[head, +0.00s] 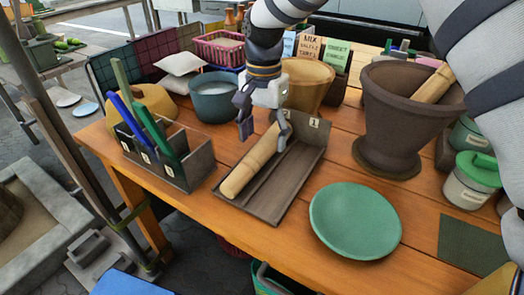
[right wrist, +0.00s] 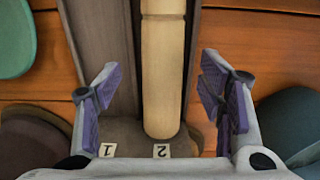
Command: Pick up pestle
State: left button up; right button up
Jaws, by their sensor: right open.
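A pale wooden pestle (head: 246,168) lies lengthwise in a dark tray (head: 274,204) on the table. My right gripper (head: 264,130) is over the tray's far end, its fingers spread at the pestle's upper end. In the right wrist view the pestle (right wrist: 162,62) runs between the two open fingers of the gripper (right wrist: 165,95), with a gap on each side. A second pestle (head: 434,84) leans in the large brown mortar (head: 398,122) at the right. My left gripper is not in view.
A green plate (head: 355,222) lies right of the tray. A divided box (head: 187,165) with blue and green tools stands left. A grey-blue bowl (head: 213,100) and a tan pot (head: 308,84) stand behind. Lidded jars (head: 470,183) are at the right edge.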

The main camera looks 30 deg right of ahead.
aim_at(262, 144)
notch_tip(262, 144, down, 4)
jog(key=shift+a+r, duration=0.1)
jog(key=shift+r, duration=0.05)
jog(key=shift+w+r, duration=0.1)
grip_shut()
jog(key=shift+r, duration=1.45)
jog(key=a+r, duration=0.1)
jog(key=r, duration=0.1)
jog(key=s+a+r, duration=0.1)
jog(key=a+r, duration=0.3)
jog(key=shift+s+r+p, duration=0.15)
jog(key=shift+r+p, duration=0.2)
jog(key=shift+r, duration=0.05)
jog(key=s+a+r, duration=0.2)
jog(key=a+r, duration=0.1)
jog(key=a, duration=0.5)
jog(key=shift+s+a+r, duration=0.15)
jog(key=shift+s+a, duration=0.1)
jog(key=shift+a, duration=0.05)
jog(key=c, duration=0.7)
grip_release()
grip_shut()
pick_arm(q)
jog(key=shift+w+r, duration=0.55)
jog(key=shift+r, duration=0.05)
